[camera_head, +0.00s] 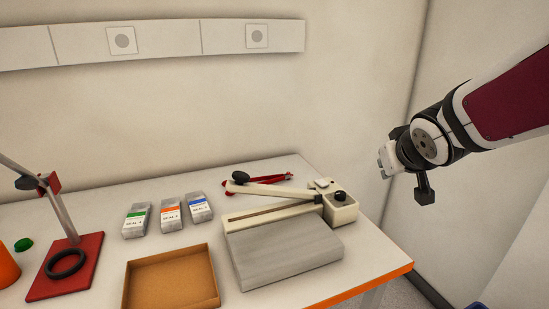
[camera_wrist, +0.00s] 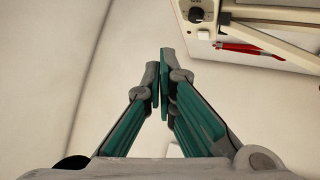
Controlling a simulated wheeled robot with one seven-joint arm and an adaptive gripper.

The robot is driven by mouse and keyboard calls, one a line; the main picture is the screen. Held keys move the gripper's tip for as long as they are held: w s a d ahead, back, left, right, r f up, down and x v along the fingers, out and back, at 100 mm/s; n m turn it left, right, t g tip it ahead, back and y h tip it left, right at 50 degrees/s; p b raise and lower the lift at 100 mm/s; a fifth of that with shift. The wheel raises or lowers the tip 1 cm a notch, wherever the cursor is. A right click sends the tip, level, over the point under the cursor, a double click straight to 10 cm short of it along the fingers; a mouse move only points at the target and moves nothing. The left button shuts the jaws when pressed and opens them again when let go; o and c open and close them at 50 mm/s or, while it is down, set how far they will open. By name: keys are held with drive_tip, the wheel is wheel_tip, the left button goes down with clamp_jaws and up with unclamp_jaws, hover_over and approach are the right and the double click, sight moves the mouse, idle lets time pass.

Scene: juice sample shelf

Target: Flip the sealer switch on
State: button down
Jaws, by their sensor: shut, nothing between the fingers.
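The sealer (camera_head: 335,210) is a cream unit with a long lever arm and a grey plate in front, at the right end of the table. Whether the switch is on or off I cannot tell. My gripper (camera_wrist: 164,84) is shut and empty, apart from the sealer. In the head view it is in the air to the sealer's right.
Red-handled tongs or pliers (camera_head: 265,180) lie behind the sealer. Three labelled packets (camera_head: 171,218), a cardboard tray (camera_head: 215,270) and a red-based stand (camera_head: 85,268) are on the left. The air above the sealer is clear. A wall stands behind the table.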

drive_tip(key=w+a+f+n+t+y, duration=0.1)
drive_tip(key=w+f+y, duration=0.2)
drive_tip(key=w, duration=0.4)
drive_tip(key=w+a+f+n+t+y+b, duration=0.1)
drive_tip(key=w+f+y, duration=0.2)
drive_tip(key=w, duration=0.3)
drive_tip(key=shift+w+a+f+n+t+y, duration=0.3)
drive_tip(key=shift+w+a+f+t, duration=0.1)
drive_tip(key=shift+f, duration=0.4)
drive_tip(key=shift+w, duration=0.1)
drive_tip(key=b, duration=0.2)
hover_over(322, 183)
drive_tip(key=s+d, duration=0.1)
drive_tip(key=d, duration=0.1)
drive_tip(key=f, duration=0.4)
drive_tip(key=shift+s+a, duration=0.2)
drive_tip(key=shift+a, duration=0.05)
wheel_tip(322, 183, down, 3)
drive_tip(key=shift+s, duration=0.15)
drive_tip(key=shift+s+d+f, duration=0.1)
drive_tip(key=shift+f, duration=0.3)
